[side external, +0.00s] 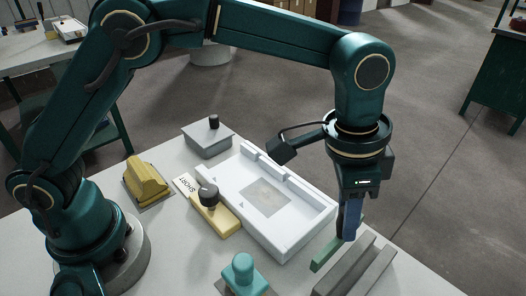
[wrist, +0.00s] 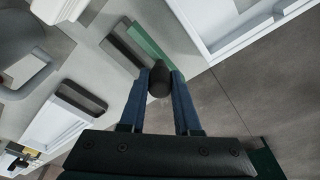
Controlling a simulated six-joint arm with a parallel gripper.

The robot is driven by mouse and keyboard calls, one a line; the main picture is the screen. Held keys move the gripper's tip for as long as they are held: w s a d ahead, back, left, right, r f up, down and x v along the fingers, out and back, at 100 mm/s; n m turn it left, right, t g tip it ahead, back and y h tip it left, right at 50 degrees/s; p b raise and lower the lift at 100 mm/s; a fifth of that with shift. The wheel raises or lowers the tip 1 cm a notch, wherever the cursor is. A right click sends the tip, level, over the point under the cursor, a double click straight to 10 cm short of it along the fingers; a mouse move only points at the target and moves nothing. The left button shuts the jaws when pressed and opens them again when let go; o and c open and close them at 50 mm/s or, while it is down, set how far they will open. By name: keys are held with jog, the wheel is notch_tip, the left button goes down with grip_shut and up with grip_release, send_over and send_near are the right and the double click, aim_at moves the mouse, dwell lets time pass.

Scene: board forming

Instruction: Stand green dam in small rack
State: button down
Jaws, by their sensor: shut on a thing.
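The green dam (side external: 326,254) is a long, narrow bar under my gripper (side external: 350,220). My gripper's blue fingers are shut on the dam's dark knob, seen between the fingertips (wrist: 157,82) in the wrist view. The dam (wrist: 148,42) reaches away from the fingers there. The small grey rack (side external: 354,268), with a long slot between its walls, is just right of the dam in the side view. A dark slot with a pale edge (wrist: 122,46) lies close alongside the dam in the wrist view. I cannot tell the dam's height or whether it touches the rack.
A white mould tray (side external: 225,181) lies left of the dam. A yellow block with a dark knob (side external: 212,216) is at its near side. A grey lidded block (side external: 207,139), a yellow piece (side external: 147,180) and a teal-knobbed piece (side external: 243,270) stand around it. The table edge is close behind the rack.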

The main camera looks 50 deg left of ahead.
jog(key=shift+d, duration=2.2)
jog(key=shift+f, duration=1.85)
jog(key=c, duration=0.5)
grip_release()
jog(key=shift+c, duration=0.2)
jog(key=shift+s+a+r, duration=0.15)
jog(key=shift+r, duration=1.1)
jog(key=shift+s+a+r, duration=0.1)
jog(key=shift+s+r, duration=0.05)
jog(key=shift+r, duration=1.1)
